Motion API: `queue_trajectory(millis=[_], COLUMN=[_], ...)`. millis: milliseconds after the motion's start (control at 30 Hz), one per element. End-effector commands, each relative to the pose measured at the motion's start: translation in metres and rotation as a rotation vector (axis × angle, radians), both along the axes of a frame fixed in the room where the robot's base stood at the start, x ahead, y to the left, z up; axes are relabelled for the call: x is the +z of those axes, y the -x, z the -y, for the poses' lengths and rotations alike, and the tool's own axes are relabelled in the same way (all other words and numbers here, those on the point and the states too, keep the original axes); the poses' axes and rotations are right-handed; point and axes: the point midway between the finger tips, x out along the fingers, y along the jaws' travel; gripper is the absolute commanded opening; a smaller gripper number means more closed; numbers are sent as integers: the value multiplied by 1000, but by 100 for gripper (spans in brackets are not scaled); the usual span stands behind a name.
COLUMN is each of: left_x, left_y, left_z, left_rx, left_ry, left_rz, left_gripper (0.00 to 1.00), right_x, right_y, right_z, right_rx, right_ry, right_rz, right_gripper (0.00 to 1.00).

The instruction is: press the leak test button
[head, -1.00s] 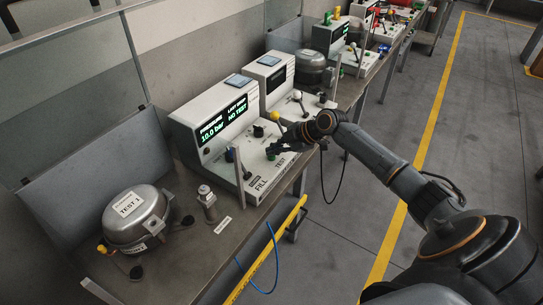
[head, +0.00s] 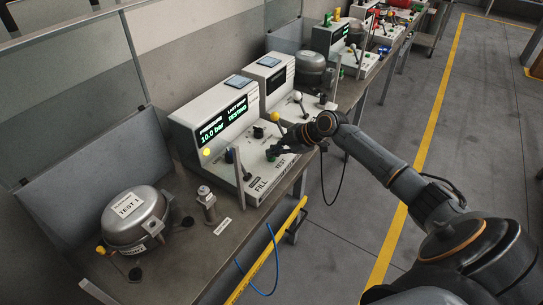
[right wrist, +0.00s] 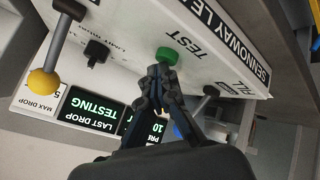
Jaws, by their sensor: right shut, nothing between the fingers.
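The leak tester (head: 214,110) is a white console with a screen reading 10.0 bar and TESTING; a yellow lamp (head: 206,152) on it is lit. The green button (right wrist: 167,55) beside the word TEST also shows in the head view (head: 271,157). My right gripper (head: 274,152) is shut and empty. In the right wrist view its fingertips (right wrist: 160,72) are right at the button's edge; I cannot tell whether they touch it. My left gripper is not in view.
A lever with a yellow knob (right wrist: 42,82) and a black knob (right wrist: 97,52) stand near the gripper on the panel. A compressor marked TEST 1 (head: 137,213) sits on the bench at left. A second console (head: 270,75) stands behind.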

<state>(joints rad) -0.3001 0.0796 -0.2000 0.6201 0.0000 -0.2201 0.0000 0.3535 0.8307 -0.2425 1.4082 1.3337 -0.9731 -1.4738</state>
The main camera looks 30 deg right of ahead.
Motion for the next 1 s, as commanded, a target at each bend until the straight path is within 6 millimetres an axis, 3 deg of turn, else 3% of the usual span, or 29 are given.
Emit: queue_trajectory(millis=[233,667,1000], left_x=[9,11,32], left_y=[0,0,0], left_z=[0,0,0], left_rx=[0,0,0], left_ry=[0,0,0], left_rz=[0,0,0], left_gripper=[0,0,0], right_x=[15,19,51], right_y=[0,0,0], right_z=[1,0,0], right_rx=[0,0,0], right_ry=[1,1,1], right_rz=[0,1,2], right_gripper=[0,0,0])
